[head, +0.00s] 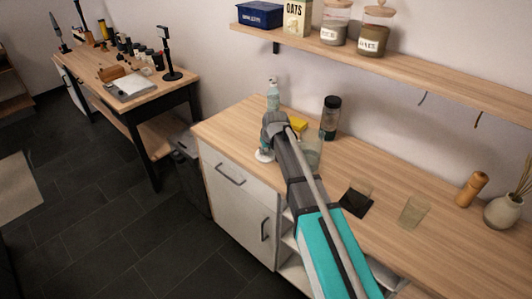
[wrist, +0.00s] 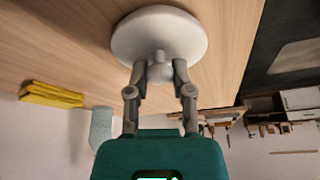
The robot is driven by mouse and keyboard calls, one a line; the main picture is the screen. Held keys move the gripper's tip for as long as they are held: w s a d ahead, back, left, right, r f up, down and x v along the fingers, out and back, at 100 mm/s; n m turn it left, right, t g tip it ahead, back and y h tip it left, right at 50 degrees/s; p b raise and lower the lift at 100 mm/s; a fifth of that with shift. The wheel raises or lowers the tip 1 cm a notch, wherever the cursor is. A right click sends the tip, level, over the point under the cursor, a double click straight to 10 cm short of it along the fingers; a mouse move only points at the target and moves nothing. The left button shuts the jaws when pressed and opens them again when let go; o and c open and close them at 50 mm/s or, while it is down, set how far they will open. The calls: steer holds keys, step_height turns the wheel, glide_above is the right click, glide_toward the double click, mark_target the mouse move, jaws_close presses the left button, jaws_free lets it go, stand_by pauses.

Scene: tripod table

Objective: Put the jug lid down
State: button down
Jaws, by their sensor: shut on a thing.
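The jug lid (wrist: 160,36) is a round white disc with a small knob, in the wrist view. My gripper (wrist: 159,74) is shut on its knob. The wrist view appears upside down, with the wooden counter behind the lid; I cannot tell whether the lid touches it. In the head view the lid (head: 263,156) shows as a pale patch by the counter's left front edge, mostly hidden by my arm. A clear glass vessel (head: 313,153), perhaps the jug, stands just right of my arm, partly hidden.
On the counter (head: 235,123) stand a soap bottle (head: 273,95), a yellow sponge (head: 298,124) and a dark-capped bottle (head: 330,118). A shelf (head: 400,67) hangs above.

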steer(key=shift+f, duration=0.2)
steer(key=shift+c, duration=2.4)
jaws_free()
steer(key=shift+r, duration=0.2)
steer(key=p+v, duration=1.1)
steer(key=v, duration=0.1)
